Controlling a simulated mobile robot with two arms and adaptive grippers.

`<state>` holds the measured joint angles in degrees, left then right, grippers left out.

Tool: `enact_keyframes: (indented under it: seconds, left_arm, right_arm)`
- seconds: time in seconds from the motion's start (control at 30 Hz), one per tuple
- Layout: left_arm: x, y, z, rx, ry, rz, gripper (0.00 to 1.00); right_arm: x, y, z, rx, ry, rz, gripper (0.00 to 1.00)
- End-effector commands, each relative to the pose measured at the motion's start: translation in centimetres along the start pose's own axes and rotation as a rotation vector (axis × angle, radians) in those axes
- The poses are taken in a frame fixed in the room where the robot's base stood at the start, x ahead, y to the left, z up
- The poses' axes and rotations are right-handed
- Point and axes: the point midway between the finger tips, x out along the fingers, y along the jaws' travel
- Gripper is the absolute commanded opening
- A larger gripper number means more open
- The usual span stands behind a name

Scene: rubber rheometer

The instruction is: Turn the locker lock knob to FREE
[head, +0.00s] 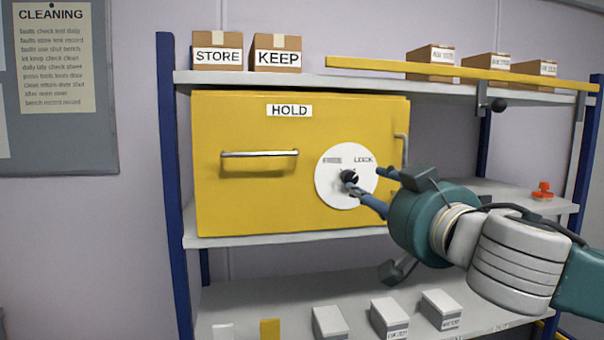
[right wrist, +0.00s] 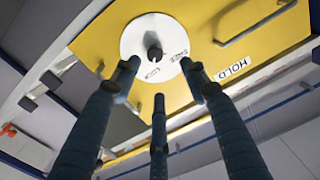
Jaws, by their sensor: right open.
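The yellow locker (head: 245,195) stands on the shelf rack and carries a HOLD label. A round white dial (head: 332,195) is on its front, with a LOCK marking and a second word that is blurred in the head view. The dark lock knob (head: 349,177) is at its middle; which mark it points to I cannot tell. My right gripper (head: 364,179) is open in front of the dial. In the right wrist view the knob (right wrist: 154,51) shows beyond the spread fingers (right wrist: 158,76), not clasped. One finger overlaps the knob's lower edge in the head view. My left gripper is not in view.
A metal handle (head: 260,154) is left of the dial and another handle (head: 402,150) is at the right edge. A red object (head: 542,190) stands to the right.

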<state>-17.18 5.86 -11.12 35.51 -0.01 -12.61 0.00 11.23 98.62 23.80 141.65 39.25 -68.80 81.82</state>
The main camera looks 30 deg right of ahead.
Motion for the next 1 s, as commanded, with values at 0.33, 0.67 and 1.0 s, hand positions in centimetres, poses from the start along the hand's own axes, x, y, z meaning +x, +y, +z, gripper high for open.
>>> enact_keyframes:
  seconds: [0.33, 0.67, 1.0]
  left_arm:
    - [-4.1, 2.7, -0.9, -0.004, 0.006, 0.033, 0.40]
    - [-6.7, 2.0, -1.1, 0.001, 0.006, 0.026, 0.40]
    - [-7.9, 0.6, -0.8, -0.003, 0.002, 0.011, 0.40]
  right_arm:
    - [1.4, -0.4, -0.8, -0.003, -0.004, -0.001, 0.44]
    - [5.8, -0.3, -0.1, -0.013, -0.005, 0.000, 0.44]
    - [9.9, -0.4, -0.1, -0.007, 0.000, -0.002, 0.44]
